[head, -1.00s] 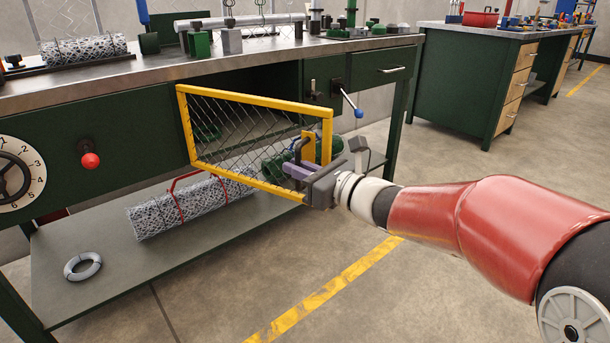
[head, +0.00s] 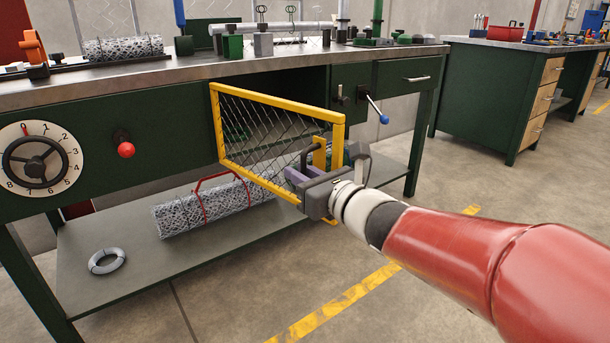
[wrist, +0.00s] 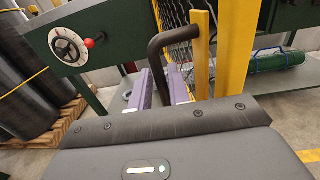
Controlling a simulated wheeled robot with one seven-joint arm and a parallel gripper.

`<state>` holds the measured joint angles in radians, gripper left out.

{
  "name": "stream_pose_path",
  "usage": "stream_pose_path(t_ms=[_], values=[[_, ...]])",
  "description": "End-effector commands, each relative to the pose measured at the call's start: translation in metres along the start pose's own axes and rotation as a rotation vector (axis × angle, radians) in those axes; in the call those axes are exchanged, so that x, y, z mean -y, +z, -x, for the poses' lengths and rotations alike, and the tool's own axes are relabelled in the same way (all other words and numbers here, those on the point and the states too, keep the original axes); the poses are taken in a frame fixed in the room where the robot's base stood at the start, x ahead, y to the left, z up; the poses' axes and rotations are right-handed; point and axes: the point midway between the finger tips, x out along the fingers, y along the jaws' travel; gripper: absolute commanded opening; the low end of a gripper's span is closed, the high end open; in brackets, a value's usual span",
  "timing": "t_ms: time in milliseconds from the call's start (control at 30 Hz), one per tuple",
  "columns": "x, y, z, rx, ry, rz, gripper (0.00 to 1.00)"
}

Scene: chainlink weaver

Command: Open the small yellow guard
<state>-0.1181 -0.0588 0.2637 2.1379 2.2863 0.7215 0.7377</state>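The small yellow guard (head: 280,103) is a yellow frame with wire mesh. It stands swung outward from the green bench, hinged at its left side, with the bay behind it uncovered. My gripper (head: 298,174) is at its free lower right corner. In the wrist view the guard's yellow upright (wrist: 202,55) rises just beyond my gripper (wrist: 164,88). The dark bent handle (wrist: 155,65) passes down between the two purple fingers, which look shut on it.
The bench has a numbered dial (head: 38,158), a red knob (head: 126,150) and a blue-tipped lever (head: 384,118) right of the bay. A mesh roll (head: 180,215) and grey ring (head: 107,261) lie on the lower shelf (head: 130,275). Floor in front is clear.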

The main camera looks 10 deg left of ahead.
Motion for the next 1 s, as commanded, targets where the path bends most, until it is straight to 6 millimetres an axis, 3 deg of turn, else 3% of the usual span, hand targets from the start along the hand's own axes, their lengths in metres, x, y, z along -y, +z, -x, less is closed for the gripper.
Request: stream_pose_path(t_ms=[367,800,1000], values=[[0.002,-0.001,0.005,-0.003,-0.005,-0.001,0.25],[0.001,0.000,0.070,-0.001,-0.003,0.000,0.25],[0.000,-0.001,0.078,-0.002,-0.001,-0.001,0.25]])
